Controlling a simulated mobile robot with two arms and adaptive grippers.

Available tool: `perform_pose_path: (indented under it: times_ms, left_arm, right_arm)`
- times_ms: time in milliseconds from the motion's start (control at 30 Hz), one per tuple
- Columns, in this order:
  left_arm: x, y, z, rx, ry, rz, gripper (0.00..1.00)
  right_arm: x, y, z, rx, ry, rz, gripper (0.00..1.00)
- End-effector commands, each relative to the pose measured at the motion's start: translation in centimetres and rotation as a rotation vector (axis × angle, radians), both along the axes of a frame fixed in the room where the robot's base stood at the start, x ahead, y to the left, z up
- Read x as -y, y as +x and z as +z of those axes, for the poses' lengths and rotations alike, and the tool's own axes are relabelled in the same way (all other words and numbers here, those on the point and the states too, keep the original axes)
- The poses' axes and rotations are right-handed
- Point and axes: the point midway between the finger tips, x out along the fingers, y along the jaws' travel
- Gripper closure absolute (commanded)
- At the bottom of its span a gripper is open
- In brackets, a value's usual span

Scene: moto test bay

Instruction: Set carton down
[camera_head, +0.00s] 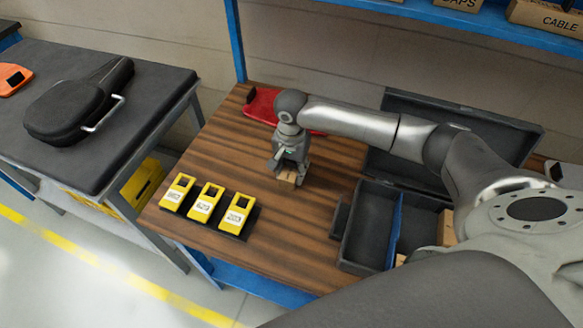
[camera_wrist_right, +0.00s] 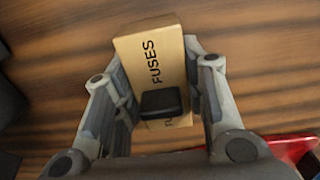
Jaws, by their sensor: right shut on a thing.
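A small tan carton marked "FUSES" (camera_wrist_right: 152,58) is between the fingers of my right gripper (camera_wrist_right: 160,95) in the right wrist view. The fingers are shut on its two sides, and a dark block (camera_wrist_right: 161,102) covers part of its face. In the head view my right gripper (camera_head: 289,170) points down over the wooden bench top (camera_head: 300,215), and the carton (camera_head: 288,177) shows at its fingertips. I cannot tell whether the carton touches the wood. My left gripper is not in view.
Several yellow devices (camera_head: 206,202) stand on a dark base at the bench's left front. An open black case (camera_head: 368,228) with a blue divider lies to the right. A red object (camera_head: 262,104) is behind the gripper. Bare wood surrounds the carton.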

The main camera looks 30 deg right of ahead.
Motion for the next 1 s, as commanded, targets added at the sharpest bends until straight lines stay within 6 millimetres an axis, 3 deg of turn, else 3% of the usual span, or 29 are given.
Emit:
perform_pose_path:
  times_ms: [33,67,200,633,1000]
  left_arm:
    - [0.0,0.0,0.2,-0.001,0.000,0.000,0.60]
    - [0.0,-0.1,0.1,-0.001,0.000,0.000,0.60]
    - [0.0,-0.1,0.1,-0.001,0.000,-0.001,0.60]
    - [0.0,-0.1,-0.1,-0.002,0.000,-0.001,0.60]
    - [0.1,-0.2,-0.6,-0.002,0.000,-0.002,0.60]
  right_arm:
    - [0.0,0.0,-0.1,-0.001,0.000,0.000,0.85]
    - [0.0,0.0,-0.1,-0.001,0.001,0.000,0.57]
    - [0.0,0.0,-0.1,-0.001,0.001,0.000,0.40]
    - [0.0,0.0,0.8,0.002,0.001,0.000,0.40]
    - [-0.1,0.1,8.2,0.004,0.001,0.000,0.40]
